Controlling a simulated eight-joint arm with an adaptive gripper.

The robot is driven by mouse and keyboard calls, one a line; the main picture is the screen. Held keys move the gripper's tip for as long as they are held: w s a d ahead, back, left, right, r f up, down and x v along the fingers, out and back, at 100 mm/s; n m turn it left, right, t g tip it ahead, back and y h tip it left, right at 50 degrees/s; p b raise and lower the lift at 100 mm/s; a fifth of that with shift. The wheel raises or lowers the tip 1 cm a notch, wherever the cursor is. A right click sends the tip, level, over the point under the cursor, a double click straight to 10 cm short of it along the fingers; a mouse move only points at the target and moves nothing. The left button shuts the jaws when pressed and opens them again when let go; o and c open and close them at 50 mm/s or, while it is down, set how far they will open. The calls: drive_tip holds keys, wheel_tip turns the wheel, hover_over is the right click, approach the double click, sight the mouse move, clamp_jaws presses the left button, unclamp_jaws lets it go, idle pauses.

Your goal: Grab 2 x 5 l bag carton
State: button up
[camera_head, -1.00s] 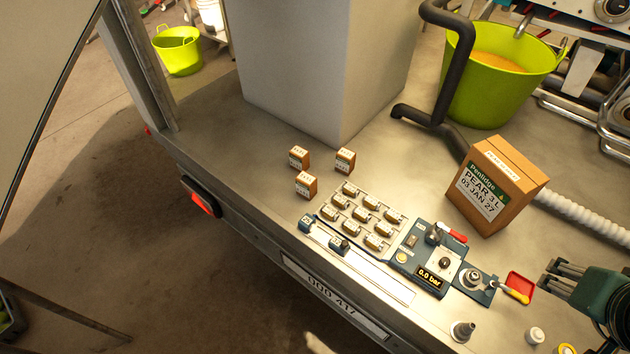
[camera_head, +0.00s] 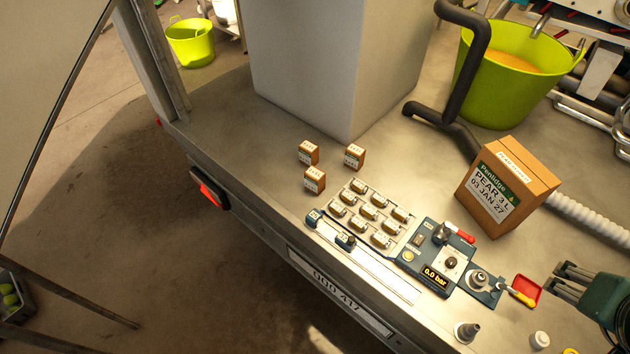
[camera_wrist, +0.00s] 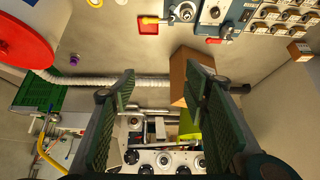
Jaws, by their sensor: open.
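Three small brown cartons with white labels stand on the metal deck: a back-left one (camera_head: 308,153), a right one (camera_head: 354,157) and a front one (camera_head: 315,181). Their print is too small to read, so I cannot tell which is the 2 x 5 l one. One small carton (camera_wrist: 299,50) shows at the right edge of the wrist view. My gripper (camera_head: 559,279) is at the right edge of the head view, well right of the cartons. In the wrist view its fingers (camera_wrist: 160,88) are apart with nothing held between them.
A larger carton labelled PEAR 3 L (camera_head: 506,188) stands between my gripper and the small cartons. A rack of small blocks (camera_head: 348,197) and a control panel (camera_head: 436,262) lie in front. A grey block (camera_head: 335,65) and green tub (camera_head: 510,85) stand behind.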

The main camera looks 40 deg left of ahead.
drive_tip(key=w+a+r+m+g+y, duration=0.1)
drive_tip(key=w+a+m, duration=0.2)
drive_tip(key=w+a, duration=0.35)
drive_tip(key=w+a+r+m+g, duration=0.15)
drive_tip(key=w+a, duration=0.25)
drive_tip(key=a, duration=0.5)
drive_tip(key=w+a+f+m+g+p, duration=0.1)
drive_tip(key=w+a+m, duration=0.25)
drive_tip(key=a, duration=0.55)
drive_tip(key=m+g+h+p, duration=0.15)
drive_tip(key=m+g, duration=0.25)
drive_tip(key=m, duration=0.5)
hover_over(314, 173)
drive_tip(key=shift+y, duration=0.25)
wheel_tip(314, 173, down, 23)
drive_tip(key=shift+w+d+f, duration=0.15)
drive_tip(key=shift+f, duration=0.15)
drive_tip(key=shift+f, duration=0.1)
